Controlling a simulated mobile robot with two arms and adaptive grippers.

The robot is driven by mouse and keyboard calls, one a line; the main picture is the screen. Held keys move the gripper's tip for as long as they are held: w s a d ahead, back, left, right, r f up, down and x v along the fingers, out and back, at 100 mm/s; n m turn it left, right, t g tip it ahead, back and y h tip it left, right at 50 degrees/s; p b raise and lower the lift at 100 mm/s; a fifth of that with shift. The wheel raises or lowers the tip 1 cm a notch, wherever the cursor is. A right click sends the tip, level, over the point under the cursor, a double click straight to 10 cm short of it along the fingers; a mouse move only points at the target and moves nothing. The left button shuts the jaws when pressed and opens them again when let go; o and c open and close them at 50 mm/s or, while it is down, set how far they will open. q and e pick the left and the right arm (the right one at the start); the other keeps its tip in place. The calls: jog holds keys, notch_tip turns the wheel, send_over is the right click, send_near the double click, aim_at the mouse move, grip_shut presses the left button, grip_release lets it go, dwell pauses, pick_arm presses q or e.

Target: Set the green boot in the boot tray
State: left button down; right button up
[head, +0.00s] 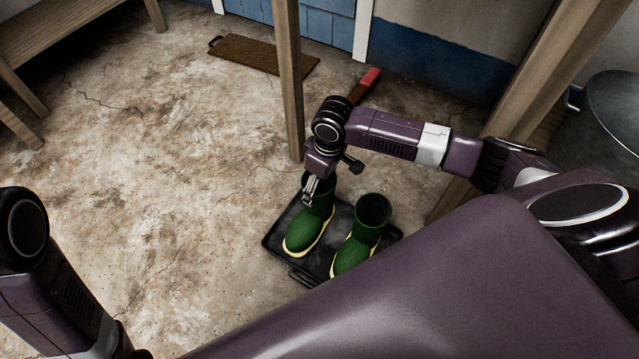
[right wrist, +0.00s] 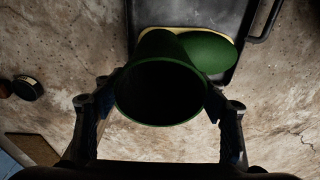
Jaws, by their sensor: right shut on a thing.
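A green boot (head: 310,228) with a pale sole is upright at the left part of the black boot tray (head: 272,241), toe toward the lower left. My right gripper (head: 311,190) is shut on its shaft from above. In the right wrist view the boot's round opening (right wrist: 160,95) sits between the fingers, with its toe over the tray (right wrist: 190,14). I cannot tell whether the sole touches the tray. A second green boot (head: 362,235) stands in the tray to the right, apart from the gripper. My left arm shows at the lower left; its gripper is out of view.
A wooden post (head: 288,80) stands just behind the tray. A brown doormat (head: 262,54) lies farther back, and a red-ended object (head: 368,80) is behind my right arm. A wooden bench (head: 60,35) is at the upper left. The floor left of the tray is clear.

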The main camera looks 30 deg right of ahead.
jog(key=shift+f, duration=0.5)
jog(key=o, duration=2)
jog(key=shift+o, duration=0.8)
jog(key=shift+f, duration=0.1)
notch_tip(320, 180, up, 12)
jog(key=s, duration=0.1)
jog(key=shift+s+d, duration=0.15)
jog(key=shift+d, duration=0.2)
